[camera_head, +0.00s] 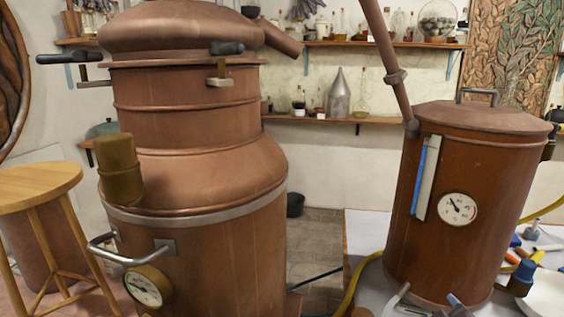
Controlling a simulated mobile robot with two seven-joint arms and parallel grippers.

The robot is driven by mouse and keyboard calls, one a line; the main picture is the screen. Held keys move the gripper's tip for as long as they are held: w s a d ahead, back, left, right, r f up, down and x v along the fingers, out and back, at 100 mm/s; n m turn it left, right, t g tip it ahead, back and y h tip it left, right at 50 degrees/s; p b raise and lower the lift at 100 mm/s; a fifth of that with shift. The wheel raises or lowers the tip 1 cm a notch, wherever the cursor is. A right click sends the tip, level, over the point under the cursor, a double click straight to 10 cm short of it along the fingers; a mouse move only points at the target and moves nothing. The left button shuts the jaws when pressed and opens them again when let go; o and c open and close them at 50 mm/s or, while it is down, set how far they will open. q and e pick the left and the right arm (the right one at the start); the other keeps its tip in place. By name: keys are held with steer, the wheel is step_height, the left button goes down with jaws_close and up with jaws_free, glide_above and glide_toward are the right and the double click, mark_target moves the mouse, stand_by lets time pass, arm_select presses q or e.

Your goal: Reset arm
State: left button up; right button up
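Neither of my arms nor grippers shows clearly in the head view. A large copper still (215,245) fills the left and middle, with a round gauge (147,285) low on its front. A copper-brown drum (440,250) with a lid handle stands at the right on a pale table (365,235). The drum bears a blue-and-white level strip (425,178) and a white dial (458,209).
A wooden stool (40,188) stands at the far left. Shelves (400,45) with glassware line the back wall. Tools and a blue-capped piece (521,277) lie right of the drum. Small grey pieces (396,299) show at the bottom edge. Tiled floor (318,235) shows between still and table.

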steer(key=s+a+f+m+g+y, duration=0.15)
steer(key=s+f+m+g, duration=0.35)
steer(key=s, duration=0.7)
steer(key=s+a+f+m+g+y, duration=0.1)
steer(key=s+a+f+m+g, duration=0.15)
steer(key=s+f+g, duration=0.7)
steer(key=w+f+t, duration=0.4)
steer(key=f+t, duration=0.3)
steer(key=t, duration=0.5)
steer(key=shift+f+n+y, duration=0.2)
steer(key=shift+n+y, duration=0.15)
steer(key=shift+y, duration=0.1)
steer(key=shift+d, duration=0.15)
